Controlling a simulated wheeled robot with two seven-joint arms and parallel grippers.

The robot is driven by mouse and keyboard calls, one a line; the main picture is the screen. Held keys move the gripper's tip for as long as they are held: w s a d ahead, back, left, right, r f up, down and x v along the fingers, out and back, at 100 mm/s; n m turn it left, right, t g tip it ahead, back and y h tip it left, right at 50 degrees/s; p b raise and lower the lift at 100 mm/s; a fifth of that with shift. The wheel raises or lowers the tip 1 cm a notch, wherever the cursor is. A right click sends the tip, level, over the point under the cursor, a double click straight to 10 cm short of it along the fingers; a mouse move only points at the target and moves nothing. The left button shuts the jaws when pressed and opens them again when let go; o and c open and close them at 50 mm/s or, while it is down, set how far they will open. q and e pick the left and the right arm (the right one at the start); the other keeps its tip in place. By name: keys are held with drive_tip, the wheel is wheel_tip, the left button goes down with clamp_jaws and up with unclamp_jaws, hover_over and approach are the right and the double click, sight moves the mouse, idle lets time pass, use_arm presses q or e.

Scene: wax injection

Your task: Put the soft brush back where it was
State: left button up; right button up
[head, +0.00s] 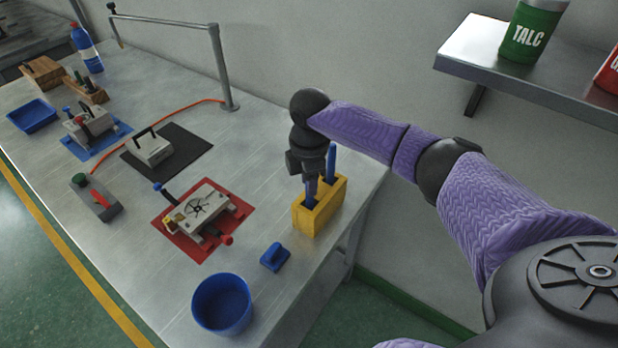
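A yellow holder block (322,212) stands near the right edge of the table. Two blue handles rise from it. One blue handle (311,194) is directly under my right gripper (311,180), its upper end hidden by the gripper. The other blue handle (331,165) stands upright just right of the gripper. I cannot tell which one is the soft brush, as no bristles show. My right gripper points down over the holder; its fingertips are too small and dark to tell whether they are shut on the handle. My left gripper is out of view.
A blue cup (222,304) and a small blue block-like tool (275,257) are in front of the holder. A red mat (181,238) with a clamped mold lies to its left. A shelf (500,60) with a talc can (533,32) is at upper right.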

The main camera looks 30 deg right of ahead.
drive_tip(key=shift+o, duration=1.1)
wheel_tip(320, 180, up, 12)
drive_tip(key=p, duration=0.2)
drive_tip(key=shift+p, duration=0.35)
drive_tip(key=shift+r, duration=0.2)
drive_tip(key=shift+f, duration=0.1)
